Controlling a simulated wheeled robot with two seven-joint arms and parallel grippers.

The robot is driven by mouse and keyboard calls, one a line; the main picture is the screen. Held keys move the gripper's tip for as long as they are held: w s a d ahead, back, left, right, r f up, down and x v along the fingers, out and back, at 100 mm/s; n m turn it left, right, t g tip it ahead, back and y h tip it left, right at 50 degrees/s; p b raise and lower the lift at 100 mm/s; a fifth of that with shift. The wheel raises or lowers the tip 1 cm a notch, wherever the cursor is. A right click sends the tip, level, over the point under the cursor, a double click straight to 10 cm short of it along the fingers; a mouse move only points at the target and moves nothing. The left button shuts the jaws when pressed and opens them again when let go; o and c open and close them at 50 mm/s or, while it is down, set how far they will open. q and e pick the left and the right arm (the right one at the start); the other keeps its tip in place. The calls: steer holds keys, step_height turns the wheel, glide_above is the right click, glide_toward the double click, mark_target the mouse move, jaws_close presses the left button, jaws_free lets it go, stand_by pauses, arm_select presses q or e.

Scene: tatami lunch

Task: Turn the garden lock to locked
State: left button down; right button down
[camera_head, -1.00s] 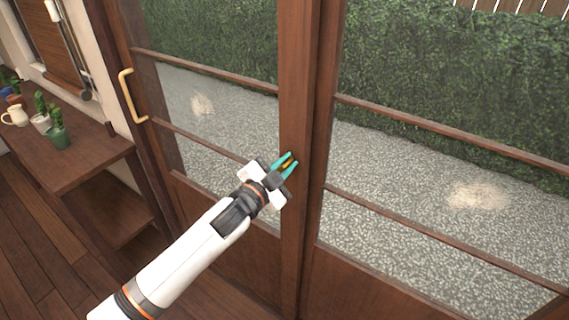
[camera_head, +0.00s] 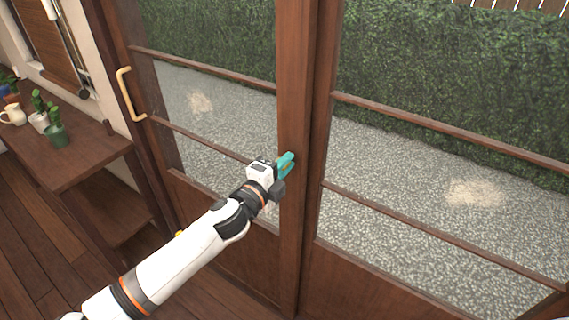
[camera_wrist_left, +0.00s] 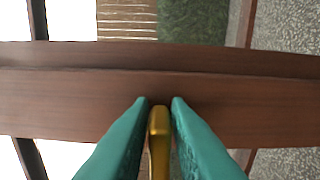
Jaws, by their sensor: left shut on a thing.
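The garden lock (camera_wrist_left: 158,140) is a brass-coloured lever on the wooden door stile (camera_head: 293,90). In the left wrist view it stands between the two teal fingers of my left gripper (camera_wrist_left: 159,115), which are shut on it. In the head view my left gripper (camera_head: 286,165) is at the stile between the two glass door panels, and its fingers hide most of the lock. My right gripper is not in view.
A pale curved door handle (camera_head: 128,95) is on the left door edge. Gravel and a hedge show through the glass.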

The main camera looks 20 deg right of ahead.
arm_select(q)
steer(key=shift+f+m, duration=0.1)
steer(key=shift+m, duration=0.2)
stand_by(0.4)
steer(key=c, duration=1.4)
jaws_free()
steer(key=shift+o, duration=0.2)
steer(key=shift+a, duration=0.15)
steer(key=b+v, duration=0.1)
steer(key=v, duration=1.1)
steer(key=shift+b, duration=0.35)
